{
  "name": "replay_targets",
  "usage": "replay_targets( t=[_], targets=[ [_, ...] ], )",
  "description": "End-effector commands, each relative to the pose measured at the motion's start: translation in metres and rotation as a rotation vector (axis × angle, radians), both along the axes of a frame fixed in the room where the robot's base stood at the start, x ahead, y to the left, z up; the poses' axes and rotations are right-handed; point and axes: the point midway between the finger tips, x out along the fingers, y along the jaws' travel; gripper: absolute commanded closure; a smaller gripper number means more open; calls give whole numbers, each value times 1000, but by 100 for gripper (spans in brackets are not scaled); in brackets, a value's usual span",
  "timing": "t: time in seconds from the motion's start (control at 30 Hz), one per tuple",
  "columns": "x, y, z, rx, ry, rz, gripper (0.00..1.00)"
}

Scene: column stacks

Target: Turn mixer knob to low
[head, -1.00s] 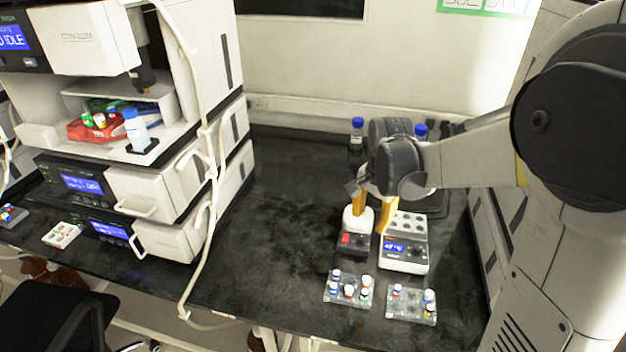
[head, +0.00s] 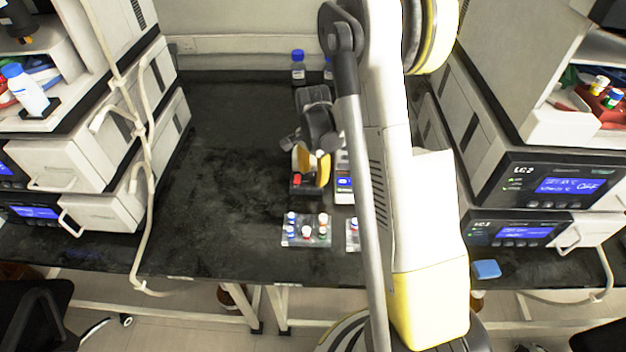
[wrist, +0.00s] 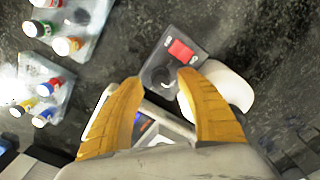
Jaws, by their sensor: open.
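The mixer (head: 296,190) is a small dark box with a red switch (head: 297,180), on the black bench below my gripper. In the wrist view the mixer (wrist: 194,58) shows its red switch (wrist: 180,49), a dark round knob (wrist: 160,76) and a white rounded top (wrist: 228,84). My gripper (wrist: 160,77) is open, its yellow fingers apart, with the knob showing between the fingertips. I cannot tell whether a finger touches it. The knob's setting is too small to read. In the head view my gripper (head: 311,166) hides part of the mixer.
A white block device (head: 344,187) with a blue display stands right beside the mixer, partly hidden by my arm. A vial rack (head: 306,231) and a second rack (head: 353,234) lie in front. Blue-capped bottles (head: 298,68) stand behind. The bench to the left is clear.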

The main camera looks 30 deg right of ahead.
Motion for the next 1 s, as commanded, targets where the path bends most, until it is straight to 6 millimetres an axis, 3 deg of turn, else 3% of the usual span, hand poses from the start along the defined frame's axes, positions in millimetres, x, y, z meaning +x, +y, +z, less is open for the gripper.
replay_targets(
  t=[0.1, 0.4, 0.57, 1.0],
  targets=[
    [0, 0, -9, 0, 0, 0, 56],
    [0, 0, -10, 0, 0, 1, 56],
    [0, 0, -10, 0, 0, 1, 100],
    [0, 0, -10, 0, 0, 58, 100]
  ],
)
